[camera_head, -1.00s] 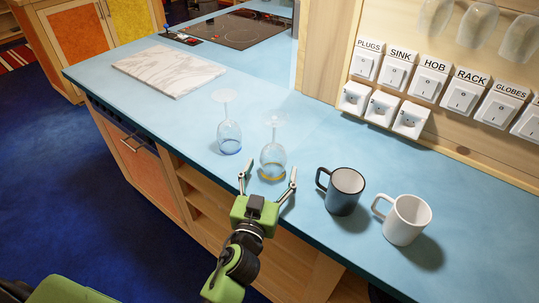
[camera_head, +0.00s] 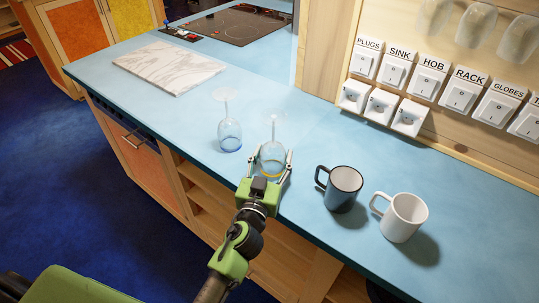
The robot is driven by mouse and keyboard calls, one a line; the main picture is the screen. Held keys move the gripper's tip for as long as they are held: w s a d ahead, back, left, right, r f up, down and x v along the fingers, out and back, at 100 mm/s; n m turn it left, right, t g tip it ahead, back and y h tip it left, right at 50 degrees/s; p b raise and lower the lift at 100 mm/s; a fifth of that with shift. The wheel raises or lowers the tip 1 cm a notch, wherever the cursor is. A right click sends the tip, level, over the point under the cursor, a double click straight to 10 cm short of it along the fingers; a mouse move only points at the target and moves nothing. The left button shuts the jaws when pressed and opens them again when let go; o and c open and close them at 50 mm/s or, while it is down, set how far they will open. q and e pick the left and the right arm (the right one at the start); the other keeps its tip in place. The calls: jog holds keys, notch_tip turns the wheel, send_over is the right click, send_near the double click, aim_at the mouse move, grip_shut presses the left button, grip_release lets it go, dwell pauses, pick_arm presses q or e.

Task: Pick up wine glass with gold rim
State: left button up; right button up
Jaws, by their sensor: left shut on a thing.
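The wine glass with the gold rim (camera_head: 272,154) stands upside down on the blue counter, its gold rim at the bottom and its foot at the top. My left gripper (camera_head: 270,164) comes from the front edge of the counter and is shut on the bowl, with one finger on each side. A second upside-down wine glass with a blue rim (camera_head: 229,134) stands just to the left, apart from the gripper. My right gripper is not in view.
A dark grey mug (camera_head: 344,188) and a white mug (camera_head: 405,218) stand to the right on the counter (camera_head: 310,125). A marble board (camera_head: 170,67) and a hob (camera_head: 240,27) are farther back. Labelled switches (camera_head: 428,77) line the right wall, with hanging glasses (camera_head: 476,24) above.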

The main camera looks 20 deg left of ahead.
pick_arm(q)
jog(key=shift+r, duration=0.15)
jog(key=shift+r, duration=0.6)
jog(key=s+a+r, duration=0.6)
jog(key=s+r, duration=0.5)
jog(key=s, duration=0.1)
jog(key=shift+s+r, duration=0.25)
jog(key=shift+s, duration=0.15)
jog(key=shift+f, duration=0.1)
